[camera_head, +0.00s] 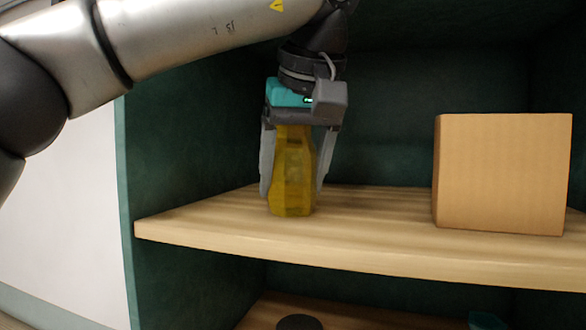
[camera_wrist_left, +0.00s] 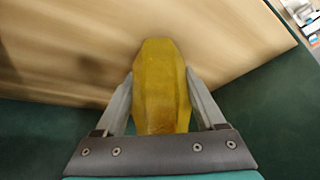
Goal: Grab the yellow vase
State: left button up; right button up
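The yellow vase (camera_head: 294,180) stands upright on the wooden shelf (camera_head: 190,228), near its front edge. It is faceted and somewhat see-through, wider low down. My left gripper (camera_head: 293,188) points down over it from above, with one finger on each side and the vase's top up close to the palm. In the left wrist view the vase (camera_wrist_left: 161,88) fills most of the room between the fingers (camera_wrist_left: 160,72). The fingertips are very close to its sides; I cannot tell if they press on it. My right gripper is not in view.
A tan box (camera_head: 503,172) stands on the same shelf to the right, with free shelf between it and the vase. Dark green cabinet walls (camera_head: 195,150) close in the left and back. A lower shelf (camera_head: 345,312) holds a dark round thing (camera_head: 299,322).

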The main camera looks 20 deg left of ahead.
pick_arm(q)
jog(key=c, duration=1)
grip_shut()
jog(key=shift+s+d+r, duration=0.1)
